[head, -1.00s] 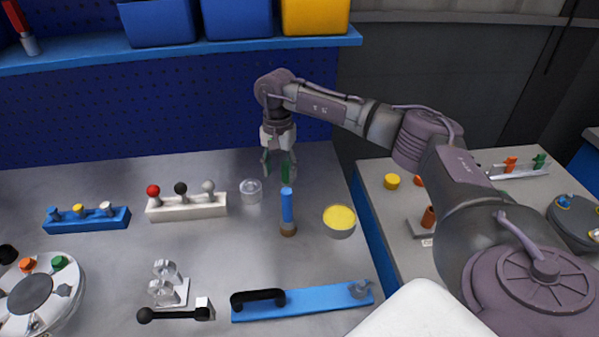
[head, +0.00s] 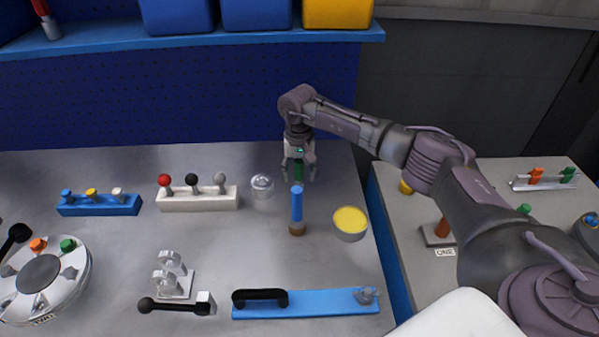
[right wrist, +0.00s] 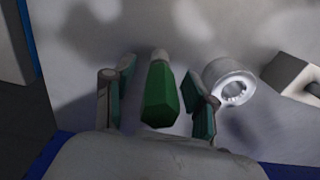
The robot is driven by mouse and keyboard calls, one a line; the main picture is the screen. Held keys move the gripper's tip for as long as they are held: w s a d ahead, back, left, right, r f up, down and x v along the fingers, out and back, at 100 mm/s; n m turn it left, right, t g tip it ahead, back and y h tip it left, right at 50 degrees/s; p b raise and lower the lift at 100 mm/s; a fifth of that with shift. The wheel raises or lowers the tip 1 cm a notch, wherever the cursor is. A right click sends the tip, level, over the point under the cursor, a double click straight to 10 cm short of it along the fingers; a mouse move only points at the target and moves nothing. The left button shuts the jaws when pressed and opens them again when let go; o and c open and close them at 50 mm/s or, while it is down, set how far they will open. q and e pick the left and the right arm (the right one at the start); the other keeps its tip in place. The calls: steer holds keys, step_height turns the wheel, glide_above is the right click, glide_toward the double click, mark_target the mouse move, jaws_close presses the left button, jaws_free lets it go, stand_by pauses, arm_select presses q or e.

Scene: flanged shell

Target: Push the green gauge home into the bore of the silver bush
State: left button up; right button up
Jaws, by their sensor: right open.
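The green gauge (head: 299,172) stands on the bench near the back wall, between the fingers of my right gripper (head: 299,174). In the right wrist view, its faceted green handle (right wrist: 161,97) lies between the two open fingers (right wrist: 160,104), with gaps on both sides, and its pale tip points away. The silver bush (head: 262,186) stands on the bench just left of the gripper in the head view. In the right wrist view the bush (right wrist: 231,82) is right of the fingers, its round bore visible and empty. My left gripper is out of view.
A blue-handled tool (head: 297,208) stands close in front of the gripper, with a yellow-topped round tin (head: 350,223) to its right. A white rack with knobs (head: 198,199) is left of the bush. A blue bar (head: 325,304) lies in front.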

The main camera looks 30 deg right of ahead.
steer(key=shift+f, duration=0.45)
jaws_close()
steer(key=shift+r, duration=0.15)
